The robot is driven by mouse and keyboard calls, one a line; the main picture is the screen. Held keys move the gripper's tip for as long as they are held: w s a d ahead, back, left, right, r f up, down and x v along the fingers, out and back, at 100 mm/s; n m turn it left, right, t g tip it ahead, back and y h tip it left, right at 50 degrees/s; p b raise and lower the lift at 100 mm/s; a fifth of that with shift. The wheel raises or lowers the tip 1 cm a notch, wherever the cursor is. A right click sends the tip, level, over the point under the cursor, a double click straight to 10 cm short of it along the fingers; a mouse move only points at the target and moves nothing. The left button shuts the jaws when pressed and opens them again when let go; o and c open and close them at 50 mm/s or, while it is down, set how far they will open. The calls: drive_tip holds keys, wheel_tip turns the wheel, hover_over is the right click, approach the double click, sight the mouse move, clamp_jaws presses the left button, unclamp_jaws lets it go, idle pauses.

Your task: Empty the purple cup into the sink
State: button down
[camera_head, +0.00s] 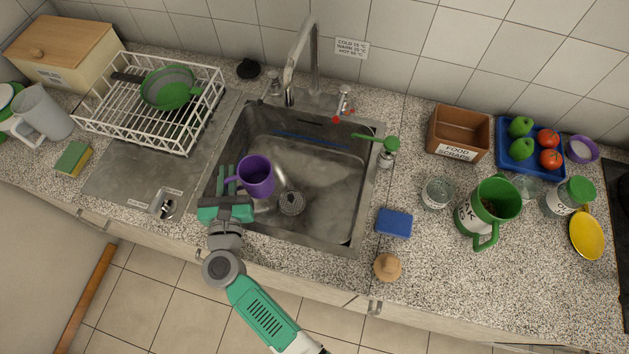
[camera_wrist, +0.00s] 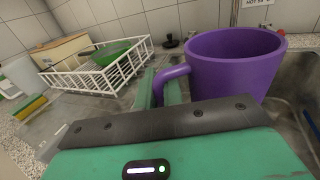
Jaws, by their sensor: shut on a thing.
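The purple cup (camera_head: 257,176) is over the left part of the sink (camera_head: 330,190) in the head view, roughly upright, with its handle towards the left. My gripper (camera_head: 228,183) is shut on the cup's handle from the left. In the wrist view the purple cup (camera_wrist: 235,62) fills the upper right, and its handle (camera_wrist: 172,82) lies at the green fingers of my gripper (camera_wrist: 160,88). The cup's inside is dark in the head view, and I cannot tell what it holds. The sink drain (camera_head: 291,202) shows to the right of the cup.
A faucet (camera_head: 300,65) stands behind the sink. A white dish rack (camera_head: 150,98) with a green pan stands at the left. A green-handled brush (camera_head: 380,142), a blue sponge (camera_head: 394,223) and a food scraps box (camera_head: 459,132) are at the right. The sink's right half is free.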

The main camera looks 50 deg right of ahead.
drive_tip(key=w+a+r+p, duration=0.1)
drive_tip(key=w+a+r, duration=0.2)
drive_tip(key=a+r, duration=0.1)
drive_tip(key=shift+a, duration=0.6)
idle(1.4)
